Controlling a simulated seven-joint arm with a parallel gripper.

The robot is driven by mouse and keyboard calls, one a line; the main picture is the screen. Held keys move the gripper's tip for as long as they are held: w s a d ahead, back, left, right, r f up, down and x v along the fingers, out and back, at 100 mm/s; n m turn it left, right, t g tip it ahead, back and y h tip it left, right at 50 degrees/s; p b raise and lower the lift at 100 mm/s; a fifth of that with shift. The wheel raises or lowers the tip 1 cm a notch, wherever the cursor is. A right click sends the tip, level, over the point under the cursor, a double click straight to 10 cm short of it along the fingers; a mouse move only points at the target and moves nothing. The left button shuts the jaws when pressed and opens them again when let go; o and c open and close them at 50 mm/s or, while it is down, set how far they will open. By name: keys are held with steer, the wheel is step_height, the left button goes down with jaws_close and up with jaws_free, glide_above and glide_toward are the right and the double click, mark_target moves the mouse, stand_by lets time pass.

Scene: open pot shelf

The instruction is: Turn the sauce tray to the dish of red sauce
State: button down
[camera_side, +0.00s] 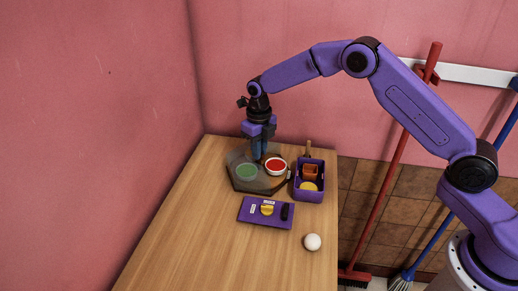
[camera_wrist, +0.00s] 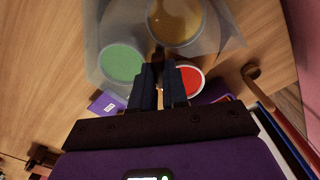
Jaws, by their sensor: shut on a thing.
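The sauce tray (camera_side: 240,184) is a dark, many-sided plate near the far end of the table; it looks translucent grey in the wrist view (camera_wrist: 208,42). It bears a dish of green sauce (camera_side: 247,172) on the left and a dish of red sauce (camera_side: 276,166) on the right. The wrist view shows the green dish (camera_wrist: 121,63), the red dish (camera_wrist: 190,80) and a dish of brownish-yellow sauce (camera_wrist: 176,18). My gripper (camera_side: 259,156) points down between the dishes. Its fingers (camera_wrist: 161,68) are shut on a small dark knob at the tray's middle, mostly hidden by the fingers.
A purple box (camera_side: 309,193) with an orange cup and a yellow thing stands right of the tray. A purple panel (camera_side: 253,217) with a yellow disc and a black piece lies in front. A white ball (camera_side: 313,242) is nearer. The table's left front is clear.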

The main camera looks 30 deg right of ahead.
stand_by(0.4)
steer(key=c, duration=1.1)
jaws_free()
steer(key=shift+c, duration=0.2)
steer(key=shift+r, duration=0.1)
step_height(320, 180, up, 17)
steer(key=shift+r, duration=0.15)
